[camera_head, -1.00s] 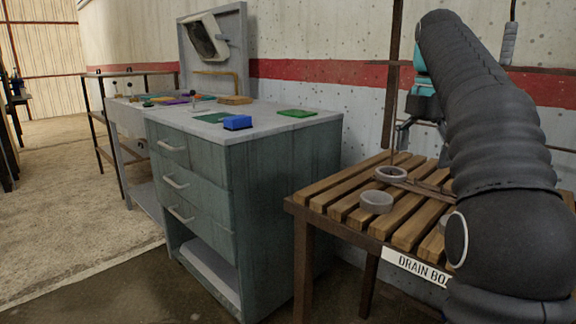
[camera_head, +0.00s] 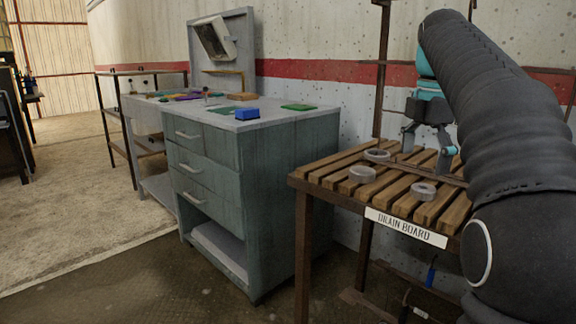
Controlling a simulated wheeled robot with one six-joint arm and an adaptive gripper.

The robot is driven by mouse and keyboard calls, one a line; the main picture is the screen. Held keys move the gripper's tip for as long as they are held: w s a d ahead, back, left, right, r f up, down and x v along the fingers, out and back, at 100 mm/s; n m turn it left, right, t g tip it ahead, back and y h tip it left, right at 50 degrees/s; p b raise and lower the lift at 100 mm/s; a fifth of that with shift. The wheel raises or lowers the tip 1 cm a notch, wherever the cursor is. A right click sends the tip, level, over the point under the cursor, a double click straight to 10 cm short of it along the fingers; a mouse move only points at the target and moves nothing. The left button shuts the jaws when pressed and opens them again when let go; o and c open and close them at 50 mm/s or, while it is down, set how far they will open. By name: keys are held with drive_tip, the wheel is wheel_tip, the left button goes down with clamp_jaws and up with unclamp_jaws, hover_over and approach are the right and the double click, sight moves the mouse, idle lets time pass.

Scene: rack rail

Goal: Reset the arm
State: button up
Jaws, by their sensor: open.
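My gripper (camera_head: 426,142) is at the right, above the slatted wooden drain board (camera_head: 330,182). Its two fingers are spread, with nothing seen between them. My dark arm comes in from the right edge and covers the right part of the board. Three grey rings lie on the slats: one at the back (camera_head: 377,155), one at the left (camera_head: 362,174) and one nearer the front (camera_head: 423,191). The gripper is apart from the front ring; whether a fingertip touches the slats I cannot tell.
A teal drawer cabinet (camera_head: 216,156) stands left of the board, with a blue block (camera_head: 247,114) and a green pad (camera_head: 299,107) on top. A label plate (camera_head: 405,227) is on the board's front edge. Open floor (camera_head: 70,190) lies at the left.

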drive_tip(key=s+a+f+m+t, duration=0.2)
drive_tip(key=s+a+f+m, duration=0.3)
drive_tip(key=s+f+m, duration=0.5)
drive_tip(key=s+a+f+m+t, duration=0.3)
drive_tip(key=s+a+f+m, duration=0.2)
drive_tip(key=s+f+m, duration=0.5)
drive_tip(key=s+f, duration=0.3)
drive_tip(key=f, duration=0.1)
drive_tip(key=shift+s+f+m, duration=0.3)
